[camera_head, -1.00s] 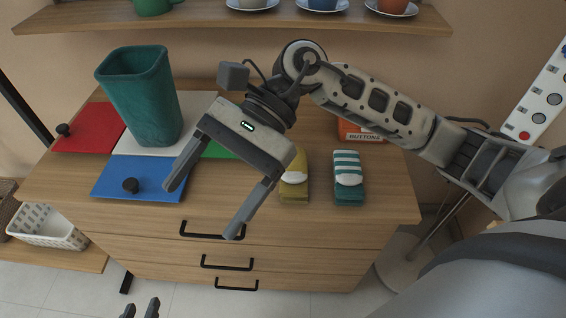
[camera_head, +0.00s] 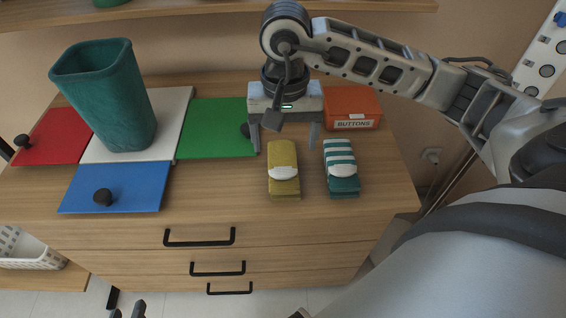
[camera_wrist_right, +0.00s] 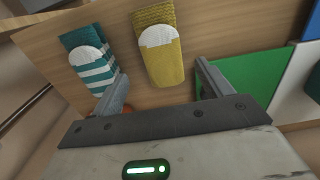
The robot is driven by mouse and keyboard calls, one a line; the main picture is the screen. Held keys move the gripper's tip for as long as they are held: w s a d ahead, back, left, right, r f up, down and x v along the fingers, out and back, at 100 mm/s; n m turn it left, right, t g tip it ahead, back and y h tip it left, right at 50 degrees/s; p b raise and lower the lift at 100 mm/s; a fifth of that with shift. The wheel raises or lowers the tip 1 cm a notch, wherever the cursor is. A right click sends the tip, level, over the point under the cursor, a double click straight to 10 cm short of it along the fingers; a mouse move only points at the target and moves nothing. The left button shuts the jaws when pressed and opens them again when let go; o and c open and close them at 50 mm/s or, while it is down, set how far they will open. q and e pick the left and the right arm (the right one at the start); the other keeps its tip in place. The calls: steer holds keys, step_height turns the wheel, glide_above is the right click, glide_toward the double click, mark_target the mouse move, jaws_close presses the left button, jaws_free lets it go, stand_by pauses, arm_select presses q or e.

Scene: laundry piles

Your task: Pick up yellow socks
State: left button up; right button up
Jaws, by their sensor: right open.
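The yellow socks (camera_head: 284,186), a folded bundle with a white band, lie on the wooden dresser top, left of the teal-and-white striped socks (camera_head: 341,168). My right gripper (camera_head: 285,138) is open and empty, pointing down near the far end of the yellow socks. In the right wrist view, the yellow socks (camera_wrist_right: 160,62) lie ahead of the gap between my fingers (camera_wrist_right: 158,90), apart from both. The striped socks (camera_wrist_right: 90,58) are beside the left finger there. Only the fingertips of my left gripper (camera_head: 127,311) show at the bottom edge, spread apart and empty.
A teal bin (camera_head: 105,100) stands on the left among red (camera_head: 55,140), white (camera_head: 170,120), green (camera_head: 215,130) and blue (camera_head: 125,185) panels. An orange buttons box (camera_head: 352,108) sits behind the striped socks. A shelf (camera_head: 200,18) runs above. The dresser front edge is clear.

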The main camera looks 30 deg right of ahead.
mark_target(283, 155)
steer(key=shift+w+a+f, duration=0.1)
steer(key=shift+f, duration=1.35)
steer(key=shift+w+f, duration=0.1)
steer(key=shift+f, duration=1.35)
steer(key=c, duration=1.1)
